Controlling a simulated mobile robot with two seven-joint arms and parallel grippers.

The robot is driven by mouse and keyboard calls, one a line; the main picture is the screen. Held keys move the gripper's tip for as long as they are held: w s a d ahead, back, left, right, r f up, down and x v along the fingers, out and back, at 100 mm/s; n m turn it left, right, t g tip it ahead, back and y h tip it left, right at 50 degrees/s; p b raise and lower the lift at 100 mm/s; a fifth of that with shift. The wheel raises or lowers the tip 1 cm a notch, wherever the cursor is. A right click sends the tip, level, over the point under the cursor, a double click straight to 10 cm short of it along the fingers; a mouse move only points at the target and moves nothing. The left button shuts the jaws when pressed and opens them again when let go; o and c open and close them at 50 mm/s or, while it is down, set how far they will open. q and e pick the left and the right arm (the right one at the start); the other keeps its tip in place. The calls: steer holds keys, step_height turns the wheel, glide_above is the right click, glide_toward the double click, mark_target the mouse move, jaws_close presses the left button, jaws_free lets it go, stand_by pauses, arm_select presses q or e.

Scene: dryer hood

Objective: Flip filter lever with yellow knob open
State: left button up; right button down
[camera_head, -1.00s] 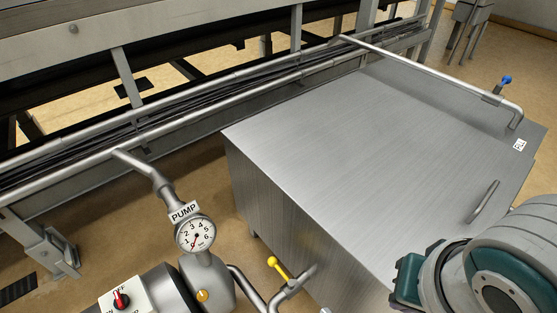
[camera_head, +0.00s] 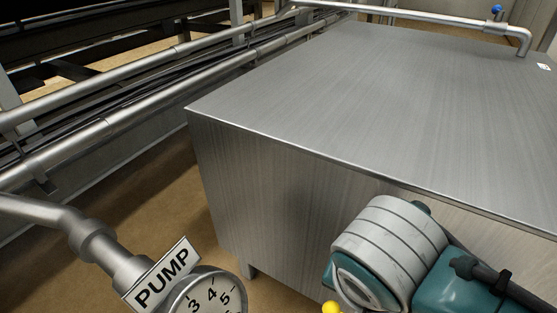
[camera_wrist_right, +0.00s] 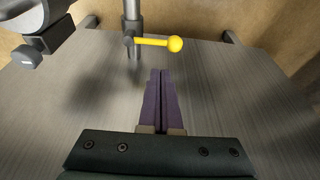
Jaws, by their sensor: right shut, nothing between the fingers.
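The lever's yellow knob (camera_wrist_right: 176,44) shows in the right wrist view at the upper middle. Its yellow arm (camera_wrist_right: 150,41) runs left from the knob to a grey vertical pipe (camera_wrist_right: 133,35). My right gripper (camera_wrist_right: 160,72) is shut and empty, its purple fingers together. The fingertips point toward the lever and appear just below the knob in the picture, apart from it. In the head view only the yellow knob (camera_head: 331,307) peeks in at the bottom edge, beside my right arm, which hides what lies behind it. My left gripper is not in view.
A large steel cabinet (camera_head: 340,105) fills the middle and right of the head view. A pump gauge (camera_head: 212,295) with a PUMP sign (camera_head: 163,275) stands at the lower left. A pipe with a blue knob (camera_head: 497,10) runs along the cabinet's far side.

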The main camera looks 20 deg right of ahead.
mark_target(331, 306)
arm_select(q)
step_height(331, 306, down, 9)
steer(key=b, duration=0.8)
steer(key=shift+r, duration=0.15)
arm_select(e)
steer(key=x, duration=1)
steer(key=shift+f, duration=0.4)
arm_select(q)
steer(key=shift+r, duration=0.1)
arm_select(e)
steer(key=shift+d, duration=0.1)
arm_select(q)
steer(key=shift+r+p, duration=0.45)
steer(key=shift+p, duration=0.1)
arm_select(e)
steer(key=shift+s+r+n, duration=0.1)
steer(key=shift+s+n, duration=0.05)
steer(key=shift+n, duration=0.15)
